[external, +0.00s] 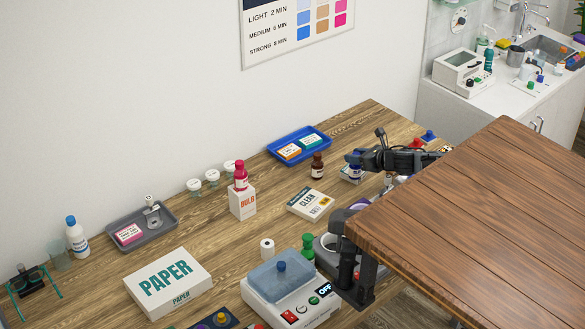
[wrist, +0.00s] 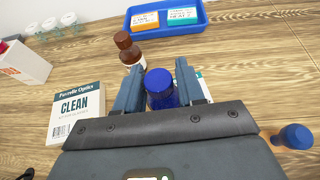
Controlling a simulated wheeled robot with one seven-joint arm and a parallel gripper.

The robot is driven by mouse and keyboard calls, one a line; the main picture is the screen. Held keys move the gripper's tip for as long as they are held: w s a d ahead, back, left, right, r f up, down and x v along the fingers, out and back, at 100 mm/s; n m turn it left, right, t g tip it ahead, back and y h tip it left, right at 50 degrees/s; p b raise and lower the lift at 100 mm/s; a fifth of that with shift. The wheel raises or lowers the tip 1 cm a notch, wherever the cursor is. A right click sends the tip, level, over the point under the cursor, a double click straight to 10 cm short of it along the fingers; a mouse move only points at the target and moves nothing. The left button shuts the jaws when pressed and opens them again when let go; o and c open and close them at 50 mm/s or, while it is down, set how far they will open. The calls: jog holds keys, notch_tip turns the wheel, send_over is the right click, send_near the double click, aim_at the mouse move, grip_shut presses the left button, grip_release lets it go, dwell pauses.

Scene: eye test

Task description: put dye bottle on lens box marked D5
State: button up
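A small bottle with a dark blue cap (wrist: 161,88) stands upright between the fingers of my gripper (wrist: 158,84). Both fingers appear to press on its sides. In the external view the blue bottle (external: 355,172) shows under my gripper (external: 357,163). I cannot read its label. A small white and blue-green box (external: 345,178) lies at or just under the bottle; a sliver of the box (wrist: 204,88) shows behind the right finger. No D5 mark is legible, and whether the bottle touches the box is hidden.
A brown bottle (wrist: 127,46) stands just beyond the left finger. A CLEAN box (wrist: 75,112) lies to the left, a blue tray (wrist: 196,28) behind, and a blue-capped item (wrist: 293,137) to the right. A red bottle (external: 240,176) stands on the BULB box (external: 243,204).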

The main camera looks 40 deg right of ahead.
jog(key=shift+o, duration=1.3)
jog(key=shift+r, duration=0.1)
jog(key=shift+s+r, duration=0.1)
jog(key=shift+s, duration=0.1)
notch_tip(320, 180, up, 8)
jog(key=s, duration=0.2)
jog(key=shift+s+d+p, duration=0.15)
jog(key=shift+s+p, duration=0.05)
jog(key=shift+p, duration=0.15)
